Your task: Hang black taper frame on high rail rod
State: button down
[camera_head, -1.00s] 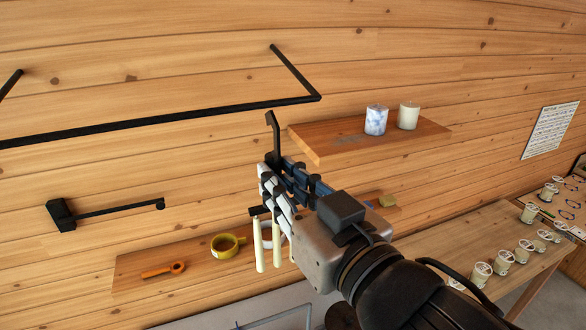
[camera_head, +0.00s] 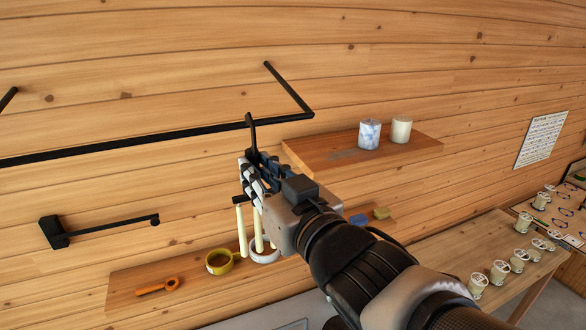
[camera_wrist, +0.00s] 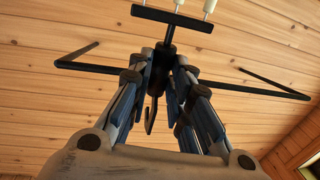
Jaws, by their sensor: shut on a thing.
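The black taper frame (camera_head: 252,130) is held upright in my gripper (camera_head: 262,172), which is shut on its stem. Its hook end points up and overlaps the rail rod in the head view; I cannot tell whether they touch. Pale tapers (camera_head: 242,231) hang from its crossbar below the gripper. In the wrist view the crossbar (camera_wrist: 172,19) is at the top and the hook (camera_wrist: 150,124) shows between the fingers (camera_wrist: 158,90). The high black rail rod (camera_head: 120,144) runs across the wall; it also shows in the wrist view (camera_wrist: 285,91), partly hidden behind the fingers.
A wall shelf (camera_head: 320,160) with a blue-white candle (camera_head: 369,134) and a cream candle (camera_head: 401,129) is close on the right. A lower black wall arm (camera_head: 110,225) is at left. A lower shelf (camera_head: 125,287) holds a yellow ring-shaped item (camera_head: 219,262) and an orange tool (camera_head: 157,287).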

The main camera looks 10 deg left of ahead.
jog(key=w+a+f+b, duration=0.1)
jog(key=w+a+f, duration=0.1)
jog(key=w+a, duration=0.2)
jog(key=shift+w, duration=1.2)
jog(key=c, duration=1.4)
grip_release()
